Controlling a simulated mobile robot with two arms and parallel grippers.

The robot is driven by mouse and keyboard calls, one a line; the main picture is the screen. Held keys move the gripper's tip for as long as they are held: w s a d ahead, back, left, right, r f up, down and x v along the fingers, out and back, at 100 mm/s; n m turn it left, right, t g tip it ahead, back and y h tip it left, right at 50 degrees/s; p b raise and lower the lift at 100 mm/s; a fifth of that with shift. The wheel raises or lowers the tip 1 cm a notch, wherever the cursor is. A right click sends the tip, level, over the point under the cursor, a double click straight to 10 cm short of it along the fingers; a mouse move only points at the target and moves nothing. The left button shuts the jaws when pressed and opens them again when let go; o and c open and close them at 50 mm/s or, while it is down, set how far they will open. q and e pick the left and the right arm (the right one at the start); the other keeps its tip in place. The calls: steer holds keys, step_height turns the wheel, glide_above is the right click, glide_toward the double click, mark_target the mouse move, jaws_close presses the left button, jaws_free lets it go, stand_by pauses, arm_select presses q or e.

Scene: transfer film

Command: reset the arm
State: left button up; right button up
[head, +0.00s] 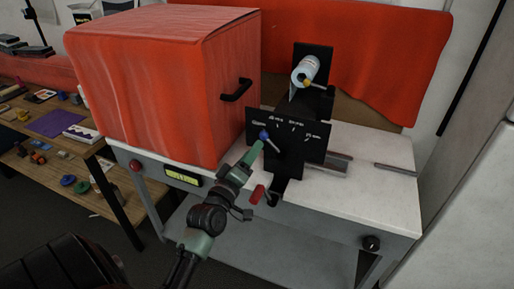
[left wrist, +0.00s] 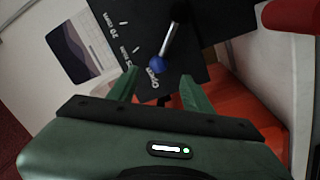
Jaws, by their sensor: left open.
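My left gripper (head: 246,162) is raised in front of the black marked panel (head: 312,146) of the machine, close to a lever with a blue ball knob (head: 264,135). In the left wrist view the green fingers of my left gripper (left wrist: 163,88) are spread apart. The blue knob (left wrist: 156,64) shows just beyond the gap between them, and the lever's silver rod runs up from it to a dark pivot. I cannot tell whether a finger touches the knob. The black panel (left wrist: 120,15) carries white lettering and tick marks. My right gripper is not in view.
A large red box with a black handle (head: 236,91) stands left of the panel on the white worktop (head: 390,193). A pale roll (head: 305,69) is mounted above the panel. A red-handled part (head: 257,193) sits low beside my gripper. A wooden shelf (head: 60,165) with small items is at left.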

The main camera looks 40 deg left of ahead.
arm_select(q)
steer(key=shift+s+d, duration=0.1)
steer(key=shift+s, duration=0.35)
